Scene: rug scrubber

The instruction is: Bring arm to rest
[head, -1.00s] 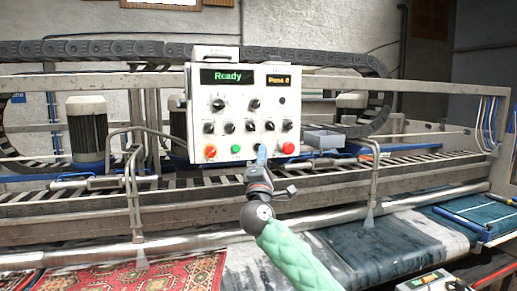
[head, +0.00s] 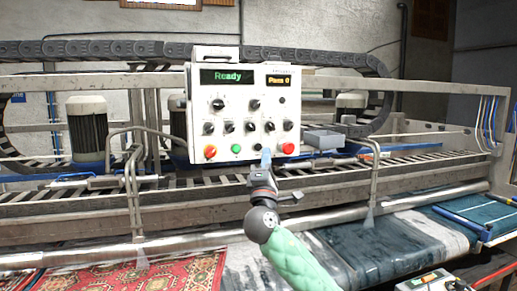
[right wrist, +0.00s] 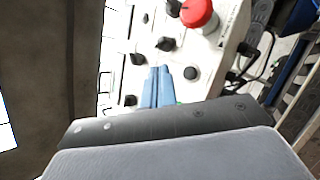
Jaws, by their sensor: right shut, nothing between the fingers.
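My right arm, with a mint-green padded sleeve, reaches up from the bottom in the head view. The panel's display reads "Ready" (head: 227,77) and a smaller one reads "Pass 0" (head: 279,80). I cannot tell whether the fingertips touch the panel. My left gripper is not in view.
A red button (head: 288,148), a green button (head: 236,149) and several black knobs sit on the panel. Metal rails (head: 372,185) stand on both sides. A red patterned rug (head: 180,275) lies at the lower left. A grey tray (head: 324,139) is right of the panel.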

